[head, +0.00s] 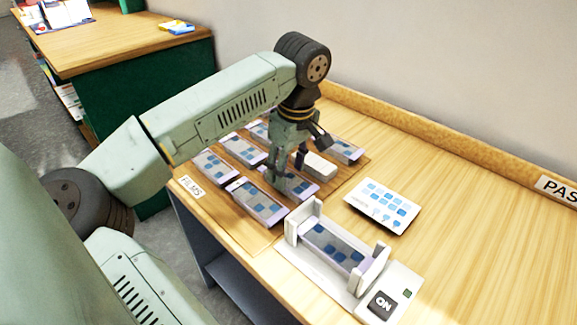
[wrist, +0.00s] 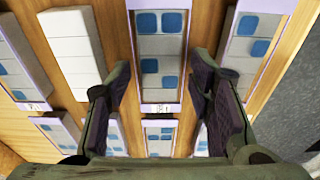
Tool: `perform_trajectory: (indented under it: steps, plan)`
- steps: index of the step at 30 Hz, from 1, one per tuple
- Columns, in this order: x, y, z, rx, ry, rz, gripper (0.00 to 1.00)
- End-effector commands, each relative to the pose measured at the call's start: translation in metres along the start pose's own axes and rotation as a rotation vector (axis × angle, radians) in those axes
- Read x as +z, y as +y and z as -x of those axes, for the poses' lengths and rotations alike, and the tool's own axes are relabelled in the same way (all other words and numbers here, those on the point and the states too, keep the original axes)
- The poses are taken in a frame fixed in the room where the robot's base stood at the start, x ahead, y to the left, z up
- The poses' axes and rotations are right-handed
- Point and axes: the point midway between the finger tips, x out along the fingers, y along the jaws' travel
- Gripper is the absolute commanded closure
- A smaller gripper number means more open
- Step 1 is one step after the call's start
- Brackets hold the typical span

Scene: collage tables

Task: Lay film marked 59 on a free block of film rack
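The film rack (head: 228,217), labelled FILMS, carries several lilac-edged films with blue squares on pale blocks. One block (head: 316,166) is bare white; it also shows in the wrist view (wrist: 76,50). My gripper (head: 296,162) hangs over the rack, beside the bare block and over a film (head: 298,187). In the wrist view my gripper's fingers (wrist: 160,82) are apart, on either side of a film (wrist: 160,45), with nothing visibly held. Small number tags show there but are too blurred to read surely, so I cannot tell which film is 59.
The tabletop (head: 460,225) farther right is clear up to the PASS-like sign (head: 560,190).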

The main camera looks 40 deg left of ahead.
Motion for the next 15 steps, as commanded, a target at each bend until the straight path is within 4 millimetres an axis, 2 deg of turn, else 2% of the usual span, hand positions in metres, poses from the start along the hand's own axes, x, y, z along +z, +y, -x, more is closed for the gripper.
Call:
perform_trajectory:
  steps: [6,15]
  plan:
    - [0.0,0.0,0.0,0.0,0.0,0.0,0.35]
    - [0.0,0.0001,0.0006,0.0,0.0,0.0,0.34]
